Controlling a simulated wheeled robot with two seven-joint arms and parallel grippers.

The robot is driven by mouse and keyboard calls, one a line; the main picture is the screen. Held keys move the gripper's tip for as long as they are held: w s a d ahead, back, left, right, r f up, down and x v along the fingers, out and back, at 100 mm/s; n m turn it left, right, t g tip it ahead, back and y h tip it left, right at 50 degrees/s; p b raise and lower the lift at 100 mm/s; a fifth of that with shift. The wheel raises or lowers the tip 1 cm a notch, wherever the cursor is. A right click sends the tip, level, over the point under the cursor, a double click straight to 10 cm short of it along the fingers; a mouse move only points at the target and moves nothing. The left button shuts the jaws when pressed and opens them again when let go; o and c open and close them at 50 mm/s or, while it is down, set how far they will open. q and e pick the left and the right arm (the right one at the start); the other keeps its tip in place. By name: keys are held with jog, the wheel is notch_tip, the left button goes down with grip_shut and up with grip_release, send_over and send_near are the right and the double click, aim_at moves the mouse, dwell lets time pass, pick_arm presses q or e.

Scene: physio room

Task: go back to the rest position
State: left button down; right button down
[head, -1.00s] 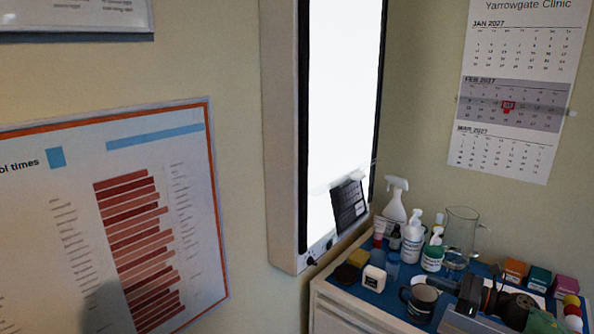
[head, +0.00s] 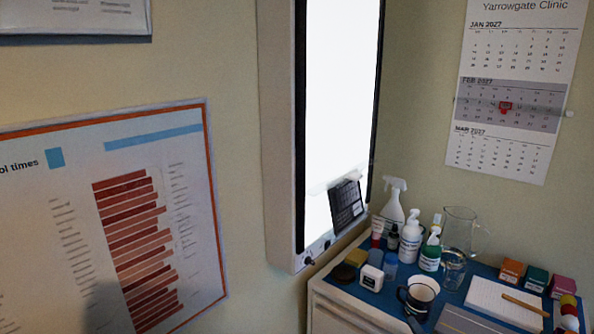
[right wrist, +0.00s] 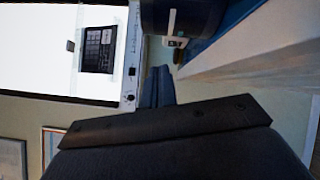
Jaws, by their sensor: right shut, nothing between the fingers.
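My right gripper (head: 414,323) shows only as a small dark tip at the bottom edge of the head view, just in front of the dark mug (head: 405,295). In the right wrist view its two fingers (right wrist: 157,87) are together with nothing between them, pointing toward the wall and the lit panel (right wrist: 40,45). My left gripper is not in view.
A cabinet with a blue top (head: 455,296) stands in the corner. It holds a spray bottle (head: 392,208), pump bottles, a glass jug (head: 460,232), small boxes and a notepad (head: 490,300) with a pencil. A lit panel (head: 342,110) hangs on the wall.

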jog(key=s+a+f+m+g+h, duration=0.3)
jog(key=s+f+m, duration=0.4)
jog(key=s+a+f+m+g+h, duration=0.2)
jog(key=s+a+f+m+g, duration=0.15)
jog(key=s+f+m, duration=0.3)
jog(key=s+a+f+m+g+y, duration=0.1)
jog(key=s+a+m+g, duration=0.3)
jog(key=s, duration=0.7)
jog(key=s+a+f+m+g+y, duration=0.1)
jog(key=s+a+m+g, duration=0.3)
jog(key=s, duration=0.7)
jog(key=shift+s+a+f+g, duration=0.15)
jog(key=shift+a+f+g, duration=0.5)
jog(key=shift+a+f, duration=0.35)
jog(key=shift+r, duration=0.1)
